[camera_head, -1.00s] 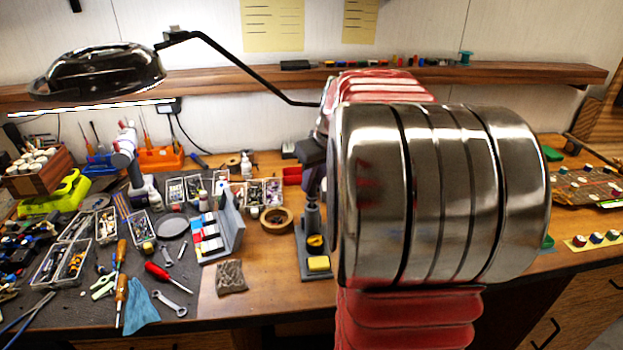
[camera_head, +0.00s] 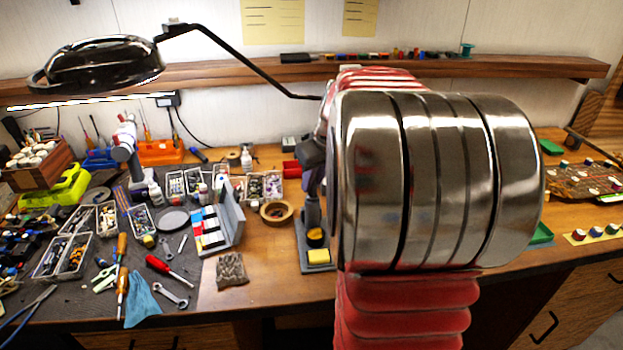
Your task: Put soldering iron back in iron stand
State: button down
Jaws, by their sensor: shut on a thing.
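The iron stand (camera_head: 310,238) is on the bench just left of my big chrome and red arm. Its grey base carries a yellow sponge (camera_head: 318,257) and a round dark pot with a yellowish top; its right side is hidden behind my arm. A dark grey part that appears to be my gripper (camera_head: 312,155) shows above the stand, mostly covered by my arm. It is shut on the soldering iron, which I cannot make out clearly. A slim grey upright shape shows between the dark part and the base; whether these touch is unclear.
A grey box with coloured blocks (camera_head: 222,225), small parts trays, a red screwdriver (camera_head: 165,266) and wrenches crowd the left. A black lamp (camera_head: 97,66) on a bent arm hangs above. Bare wood shows in front of the stand.

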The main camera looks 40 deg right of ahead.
jog(key=c, duration=1.6)
grip_release()
jog(key=shift+o, duration=0.4)
jog(key=o, duration=0.4)
jog(key=shift+c, duration=0.2)
jog(key=v, duration=0.8)
jog(key=shift+r, duration=0.5)
jog(key=shift+w, duration=0.15)
